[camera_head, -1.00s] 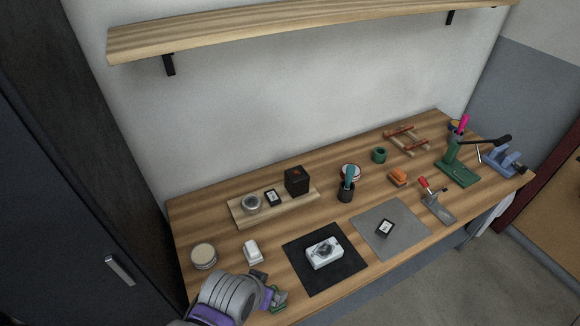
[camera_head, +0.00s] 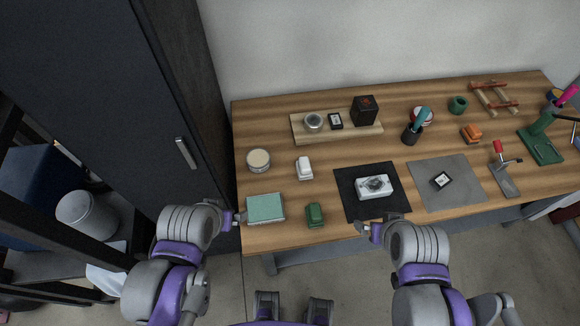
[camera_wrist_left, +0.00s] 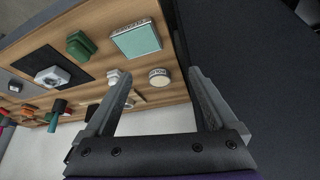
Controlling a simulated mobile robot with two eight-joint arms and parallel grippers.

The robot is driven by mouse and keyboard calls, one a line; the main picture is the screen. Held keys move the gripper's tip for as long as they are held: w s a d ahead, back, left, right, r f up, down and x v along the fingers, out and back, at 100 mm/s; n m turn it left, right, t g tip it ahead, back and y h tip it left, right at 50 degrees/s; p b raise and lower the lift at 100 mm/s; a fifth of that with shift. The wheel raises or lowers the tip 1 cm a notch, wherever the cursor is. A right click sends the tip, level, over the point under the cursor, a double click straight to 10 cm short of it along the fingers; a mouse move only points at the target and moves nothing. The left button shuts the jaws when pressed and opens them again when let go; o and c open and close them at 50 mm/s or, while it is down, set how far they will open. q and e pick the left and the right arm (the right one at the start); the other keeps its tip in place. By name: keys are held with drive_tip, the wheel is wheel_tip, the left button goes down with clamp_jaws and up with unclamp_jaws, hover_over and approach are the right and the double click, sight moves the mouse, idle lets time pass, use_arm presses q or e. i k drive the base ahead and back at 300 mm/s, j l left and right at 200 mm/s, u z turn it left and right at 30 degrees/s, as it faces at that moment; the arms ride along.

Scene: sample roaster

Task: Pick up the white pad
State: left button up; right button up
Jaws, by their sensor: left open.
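The white pad (camera_head: 304,168) is a small white block lying on the wooden bench, left of the black mat. It also shows in the left wrist view (camera_wrist_left: 113,78), close to one finger in the picture. My left gripper (camera_head: 237,217) is at the front left of the bench beside a teal-topped box, apart from the pad and to its front left. In the left wrist view its jaws (camera_wrist_left: 158,74) are spread with nothing held between them. My right gripper (camera_head: 368,229) is at the front edge below the black mat; its jaws are too small to judge.
The teal-topped box (camera_head: 265,208) and a green block (camera_head: 315,214) lie in front of the pad. A round tin (camera_head: 258,160) is to its left. A wooden tray (camera_head: 360,133) is behind. The black mat (camera_head: 350,207) carries a white device (camera_head: 374,187).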

sight(304, 172)
drive_tip(key=l, duration=0.85)
drive_tip(key=k+l, duration=0.1)
drive_tip(key=l, duration=0.75)
